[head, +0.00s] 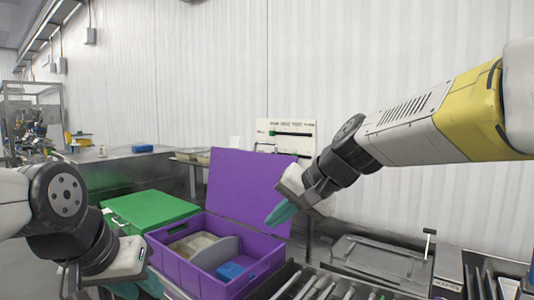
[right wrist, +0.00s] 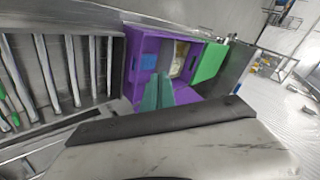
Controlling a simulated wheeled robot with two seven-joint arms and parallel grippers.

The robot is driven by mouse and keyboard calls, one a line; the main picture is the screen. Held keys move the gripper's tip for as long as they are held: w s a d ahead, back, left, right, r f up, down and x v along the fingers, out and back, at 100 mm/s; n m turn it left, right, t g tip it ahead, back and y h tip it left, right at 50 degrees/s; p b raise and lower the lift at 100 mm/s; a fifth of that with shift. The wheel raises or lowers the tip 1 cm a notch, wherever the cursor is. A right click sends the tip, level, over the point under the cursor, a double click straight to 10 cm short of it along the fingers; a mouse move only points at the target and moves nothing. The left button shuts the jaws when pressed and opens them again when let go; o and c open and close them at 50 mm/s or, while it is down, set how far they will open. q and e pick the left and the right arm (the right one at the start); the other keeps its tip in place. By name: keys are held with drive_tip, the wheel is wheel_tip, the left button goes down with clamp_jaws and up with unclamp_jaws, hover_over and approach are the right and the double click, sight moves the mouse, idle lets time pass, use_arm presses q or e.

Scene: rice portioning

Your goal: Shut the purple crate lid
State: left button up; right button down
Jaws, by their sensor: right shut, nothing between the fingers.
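The purple crate (head: 215,284) is open, and its purple lid (head: 245,180) stands upright at the back edge. Inside are a light divider, a tan item and a blue block (head: 231,271). The crate also shows in the right wrist view (right wrist: 136,49). My right gripper (head: 276,215) is shut and empty, its teal fingertips in front of the lid's right part in the head view; whether they touch it I cannot tell. Its fingers (right wrist: 158,93) also show in the right wrist view. My left gripper (head: 140,287) is low at the crate's left front, its fingers partly cut off by the frame.
A green crate (head: 150,211) with its lid shut stands just left of the purple one. A roller conveyor (head: 318,287) runs to the right of the crate. A metal tray (head: 380,262) lies further right. A white wall rises behind.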

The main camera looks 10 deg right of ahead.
drive_tip(key=w+d+r+m+t, duration=0.3)
drive_tip(key=w+d+r+m, duration=0.15)
drive_tip(key=w, duration=0.55)
drive_tip(key=w+d+r+m+t+y, duration=0.1)
drive_tip(key=w+d+r+m+t, duration=0.25)
drive_tip(key=w, duration=0.55)
drive_tip(key=w+d+r+m+t, duration=0.25)
drive_tip(key=w+d+m, duration=0.3)
drive_tip(key=w, duration=0.45)
drive_tip(key=shift+n+g, duration=0.35)
drive_tip(key=shift+g, duration=0.05)
drive_tip(key=x, duration=0.6)
drive_tip(key=r+x, duration=0.1)
drive_tip(key=x, duration=0.2)
drive_tip(key=shift+w, duration=0.2)
